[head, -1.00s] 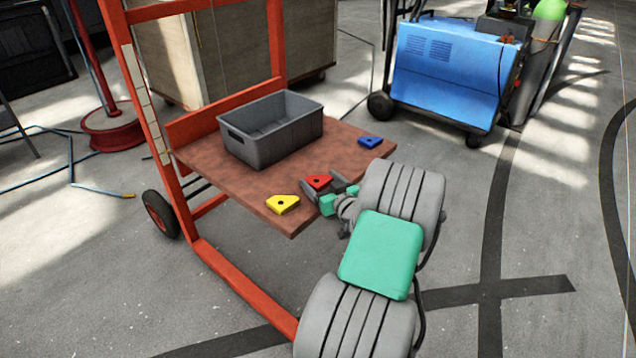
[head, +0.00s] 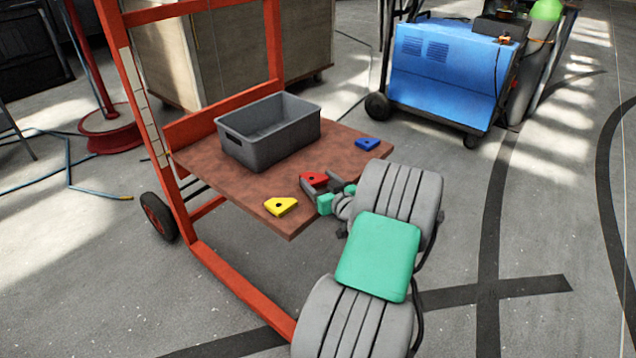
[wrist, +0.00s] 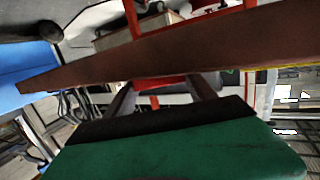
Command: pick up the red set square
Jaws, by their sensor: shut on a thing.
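The red set square (head: 314,178) lies at the right part of the brown cart shelf (head: 240,199), between the yellow and the blue set squares. My gripper (head: 318,184) is at it, with a dark finger on each side, shut on the red set square. In the wrist view the red set square (wrist: 172,81) shows between the two fingers (wrist: 162,88), close to the board's edge. I cannot tell whether it is lifted clear of the shelf.
A yellow set square (head: 281,206) lies near the shelf's front edge and a blue one (head: 367,143) at its right corner. A grey open bin (head: 268,131) stands at the back of the shelf. The red cart frame (head: 135,95) rises at the left.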

